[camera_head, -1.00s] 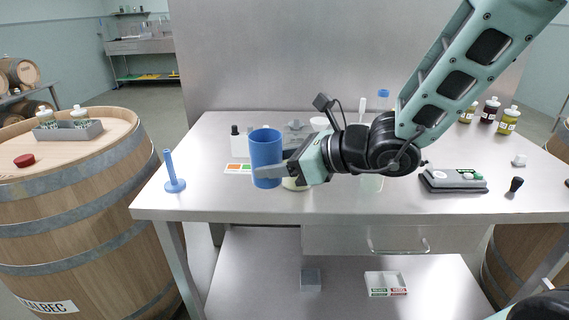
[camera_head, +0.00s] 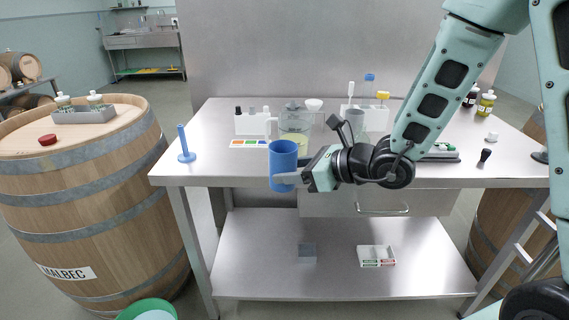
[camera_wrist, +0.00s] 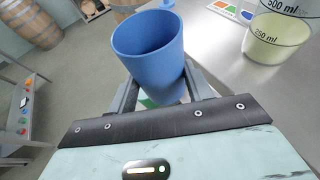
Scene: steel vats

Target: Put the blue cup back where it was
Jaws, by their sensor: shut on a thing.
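The blue cup (camera_head: 283,160) is held upright in my gripper (camera_head: 284,179), in front of the steel table's front edge. In the wrist view the cup (camera_wrist: 148,45) sits between the two fingers of my gripper (camera_wrist: 160,92), which are shut on it. Its open mouth faces up and it looks empty. The steel table (camera_head: 222,170) stands behind the cup. The place where the cup stood before cannot be told from these frames.
A glass jug (camera_head: 294,122) with pale liquid stands behind the cup. A blue stand (camera_head: 186,146) is at the table's left corner. A colour card (camera_head: 248,143) lies near the bottles. A barrel (camera_head: 80,180) stands left. The lower shelf (camera_head: 335,262) holds two small boxes.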

